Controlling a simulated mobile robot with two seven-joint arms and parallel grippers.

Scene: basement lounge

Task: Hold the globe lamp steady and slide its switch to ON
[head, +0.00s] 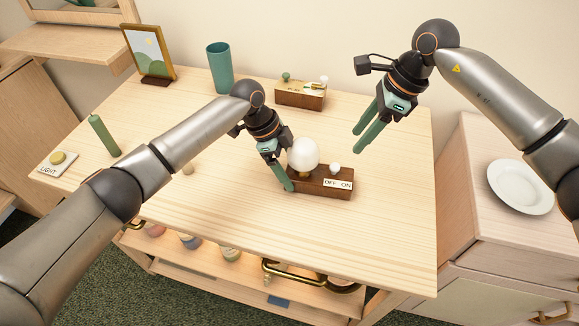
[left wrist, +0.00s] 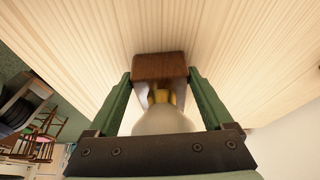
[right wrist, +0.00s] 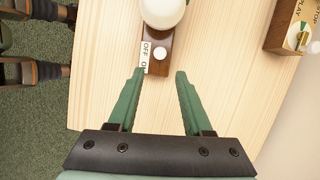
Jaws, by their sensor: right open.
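The globe lamp has a white globe (head: 303,154) on a brass neck and a dark wooden base (head: 318,190). Its white switch knob (head: 335,168) stands on the base beside the OFF/ON label (head: 338,184); it also shows in the right wrist view (right wrist: 160,54), near the middle of the label. My left gripper (head: 287,187) is at the base's left end. In the left wrist view its fingers lie against both sides of the base (left wrist: 160,66). My right gripper (head: 362,142) is open and empty, above and to the right of the lamp.
A wooden box with knobs (head: 300,94), a teal cup (head: 220,68) and a picture frame (head: 149,54) stand at the back. A green cylinder (head: 104,135) and a LIGHT button (head: 58,160) are at the left. The front and right of the table (head: 385,235) are clear.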

